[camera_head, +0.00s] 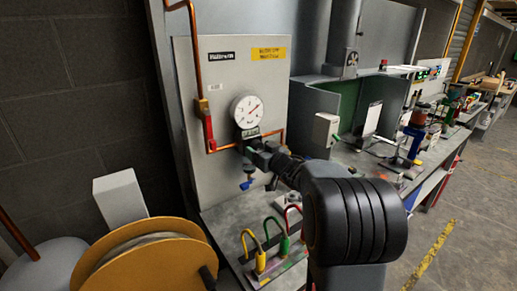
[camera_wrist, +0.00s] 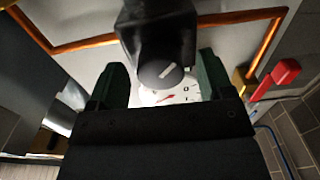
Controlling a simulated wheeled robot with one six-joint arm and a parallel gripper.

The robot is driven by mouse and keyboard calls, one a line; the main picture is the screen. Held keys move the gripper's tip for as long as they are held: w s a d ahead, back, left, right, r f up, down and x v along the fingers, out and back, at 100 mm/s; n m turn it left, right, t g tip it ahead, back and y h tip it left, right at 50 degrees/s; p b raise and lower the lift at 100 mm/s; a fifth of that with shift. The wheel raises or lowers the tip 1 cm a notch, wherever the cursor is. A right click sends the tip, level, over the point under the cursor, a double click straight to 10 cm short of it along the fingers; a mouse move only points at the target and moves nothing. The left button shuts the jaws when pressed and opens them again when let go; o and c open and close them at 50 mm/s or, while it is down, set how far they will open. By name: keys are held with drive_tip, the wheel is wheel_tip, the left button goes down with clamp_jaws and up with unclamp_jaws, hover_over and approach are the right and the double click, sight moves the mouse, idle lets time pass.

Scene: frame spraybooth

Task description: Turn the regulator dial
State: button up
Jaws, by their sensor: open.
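The regulator dial (camera_wrist: 160,73) is a round black knob with a white pointer line, on a dark regulator body (camera_wrist: 158,25). In the wrist view it shows between the two dark green fingers of my gripper (camera_wrist: 161,66). The fingers stand apart, with visible gaps on both sides of the knob. I cannot tell how deep the knob is between them. A white pressure gauge (camera_head: 247,110) with a red needle sits above the regulator; part of it shows in the wrist view (camera_wrist: 182,92). In the head view my gripper (camera_head: 250,150) is at the regulator and hides the dial.
A copper pipe (camera_head: 198,60) with a red-handled valve (camera_head: 208,127) runs left of the gauge on the grey panel (camera_head: 222,75). A yellow reel (camera_head: 110,268) is lower left.

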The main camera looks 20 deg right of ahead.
drive_tip(key=shift+w+a, duration=0.1)
drive_tip(key=shift+w, duration=0.25)
drive_tip(key=c, duration=0.9)
drive_tip(key=shift+f+n+b, duration=0.1)
drive_tip(key=shift+n+b, duration=0.2)
